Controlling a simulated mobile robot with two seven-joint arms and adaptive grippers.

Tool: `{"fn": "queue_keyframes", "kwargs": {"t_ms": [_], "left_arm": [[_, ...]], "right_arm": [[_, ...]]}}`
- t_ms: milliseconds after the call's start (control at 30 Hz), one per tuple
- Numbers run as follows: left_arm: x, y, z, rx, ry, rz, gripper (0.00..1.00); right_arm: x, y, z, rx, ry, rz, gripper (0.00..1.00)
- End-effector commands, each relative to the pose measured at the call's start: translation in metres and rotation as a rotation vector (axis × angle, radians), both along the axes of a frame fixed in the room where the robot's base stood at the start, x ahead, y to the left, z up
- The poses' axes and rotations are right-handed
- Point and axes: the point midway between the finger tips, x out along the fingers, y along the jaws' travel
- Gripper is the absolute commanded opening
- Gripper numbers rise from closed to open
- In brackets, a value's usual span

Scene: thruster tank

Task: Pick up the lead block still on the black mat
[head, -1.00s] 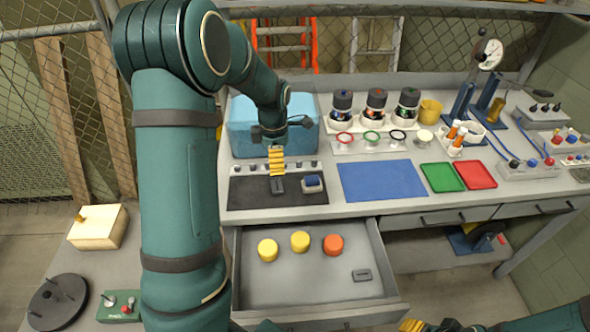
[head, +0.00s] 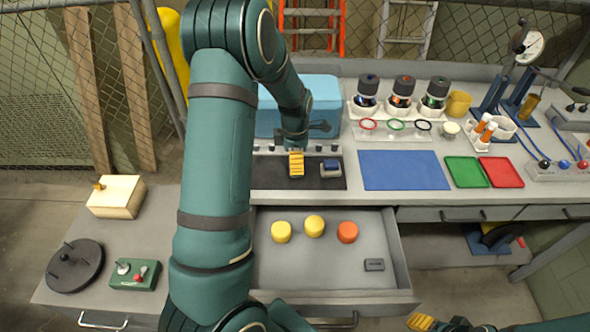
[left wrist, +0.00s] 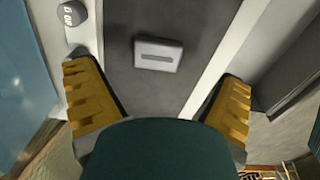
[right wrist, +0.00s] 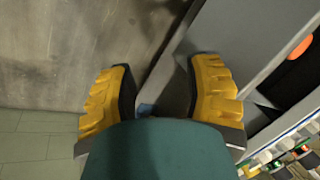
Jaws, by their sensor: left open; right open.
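The lead block (left wrist: 158,54) is a small grey slab with a slot-like mark. It lies flat on the black mat (head: 268,176) in the left wrist view, between and beyond my open fingers. My left fingers stand apart on either side of the mat strip, not touching the block. A similar dark grey block (head: 374,265) lies in the open drawer (head: 330,285). My right gripper (head: 420,322) is open and empty at the bottom edge, low in front of the bench.
A light-blue box (head: 330,100) stands behind. A blue mat (head: 404,170) and green (head: 466,172) and red (head: 500,171) trays lie to the right. Yellow and orange pots sit in the drawer.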

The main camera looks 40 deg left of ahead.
Motion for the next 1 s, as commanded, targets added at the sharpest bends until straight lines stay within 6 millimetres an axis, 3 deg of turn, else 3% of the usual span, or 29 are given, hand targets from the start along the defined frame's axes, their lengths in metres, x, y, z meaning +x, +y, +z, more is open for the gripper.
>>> {"fn": "queue_keyframes", "kwargs": {"t_ms": [200, 500, 733, 1000], "left_arm": [[0.001, 0.002, -0.034, -0.002, 0.004, 0.000, 0.95], [0.002, 0.002, -0.039, -0.001, 0.001, 0.000, 0.93], [0.002, 0.002, -0.039, -0.001, 0.001, 0.000, 0.14], [0.002, 0.002, -0.037, 0.000, -0.001, 0.000, 0.14]], "right_arm": [[-0.002, 0.000, -0.007, 0.001, 0.004, 0.004, 0.50], [-0.002, 0.000, -0.007, 0.002, 0.006, 0.004, 0.50], [-0.002, 0.000, -0.007, 0.001, 0.005, 0.004, 0.50], [-0.002, 0.000, -0.007, 0.001, 0.005, 0.004, 0.50]]}}
